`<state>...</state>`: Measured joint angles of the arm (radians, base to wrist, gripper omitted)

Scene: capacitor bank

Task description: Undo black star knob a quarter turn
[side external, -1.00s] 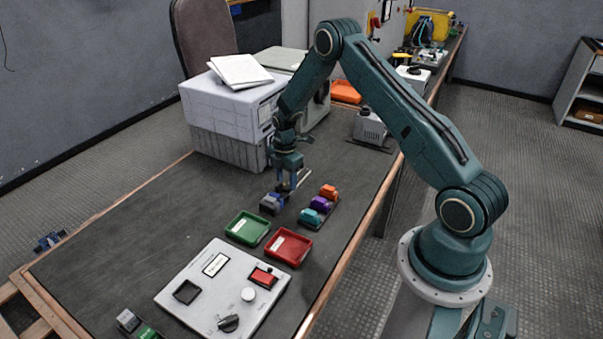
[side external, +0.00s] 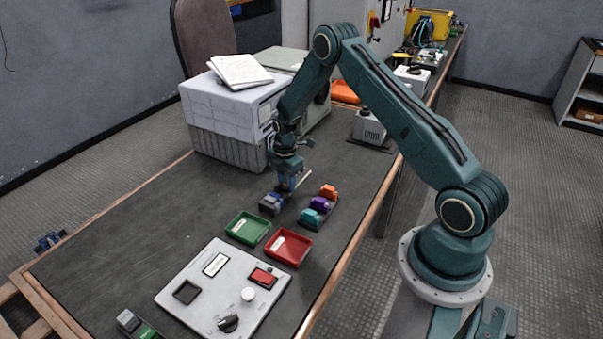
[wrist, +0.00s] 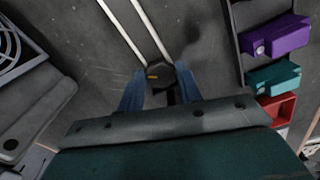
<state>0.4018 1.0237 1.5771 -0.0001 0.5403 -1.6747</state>
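The black star knob (wrist: 160,76), with a small orange mark on top, shows in the wrist view between my two blue fingertips. My gripper (wrist: 161,86) is open, with one finger on each side of the knob. I cannot tell whether either finger touches it. In the side view my gripper (side external: 287,187) points down low over the bench, beside grey-blue blocks (side external: 271,203). The knob cannot be made out there.
Two pale rods run away from the knob in the wrist view. A rack of orange, purple and teal blocks (side external: 320,204) stands close on the right. Green (side external: 248,229) and red (side external: 288,248) trays and a control panel (side external: 205,293) lie nearer.

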